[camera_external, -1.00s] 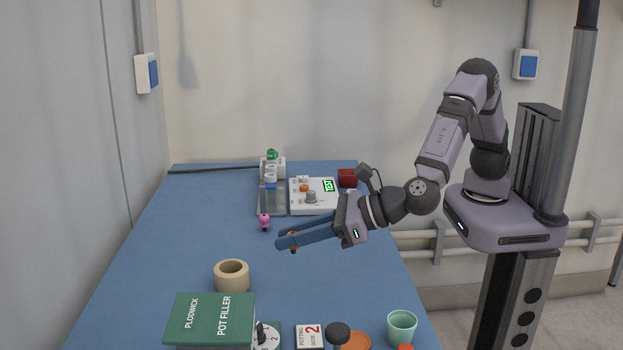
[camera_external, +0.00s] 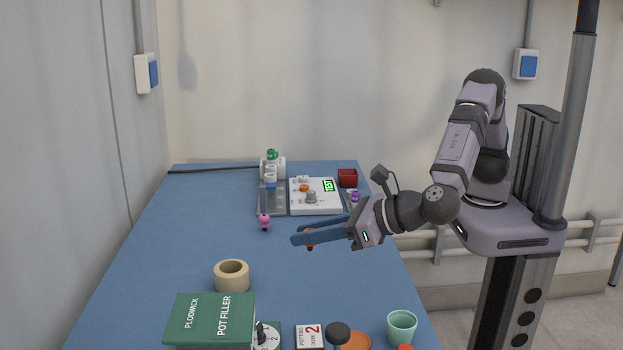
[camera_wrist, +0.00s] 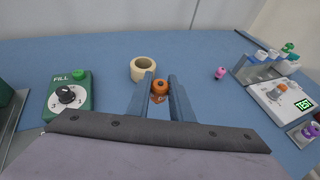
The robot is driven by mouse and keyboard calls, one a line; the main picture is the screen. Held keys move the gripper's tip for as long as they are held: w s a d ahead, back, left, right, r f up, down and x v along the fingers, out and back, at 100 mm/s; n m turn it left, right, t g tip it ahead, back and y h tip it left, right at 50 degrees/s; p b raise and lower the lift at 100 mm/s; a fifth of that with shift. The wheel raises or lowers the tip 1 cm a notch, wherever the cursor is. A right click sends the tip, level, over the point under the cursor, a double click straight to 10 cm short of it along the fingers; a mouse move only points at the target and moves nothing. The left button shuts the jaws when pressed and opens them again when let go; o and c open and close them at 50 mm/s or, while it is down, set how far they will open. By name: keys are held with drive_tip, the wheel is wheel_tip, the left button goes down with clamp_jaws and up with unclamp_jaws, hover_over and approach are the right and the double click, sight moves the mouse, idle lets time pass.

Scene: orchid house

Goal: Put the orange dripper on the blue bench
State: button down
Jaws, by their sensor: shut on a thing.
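The orange dripper (camera_wrist: 158,91) is held between the two blue-grey fingers of my gripper (camera_wrist: 160,84) in the wrist view. In the external view my gripper (camera_external: 298,237) reaches left over the bench, and the dripper (camera_external: 310,246) shows only in part, with its dark lower end below the fingers. The blue bench (camera_external: 180,240) lies beneath it; I cannot tell whether the dripper touches the bench. A pink dripper-like piece (camera_external: 264,221) stands on the bench to the left of my gripper; it also shows in the wrist view (camera_wrist: 220,73).
A rack with bottles (camera_external: 271,199) and a white device (camera_external: 315,197) with a green display stand behind. A mint cup (camera_external: 402,328) is front right. The bench's middle left is clear.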

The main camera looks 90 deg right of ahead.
sight(310, 286)
drive_tip(key=shift+f, duration=4.75)
drive_tip(key=shift+f, duration=0.1)
drive_tip(key=shift+f, duration=0.1)
drive_tip(key=c, duration=1.6)
unclamp_jaws()
drive_tip(key=shift+r+p, duration=0.3)
drive_tip(key=b+v, duration=0.1)
drive_tip(key=v, duration=1.1)
drive_tip(key=shift+b, duration=0.35)
drive_tip(key=shift+d, duration=0.1)
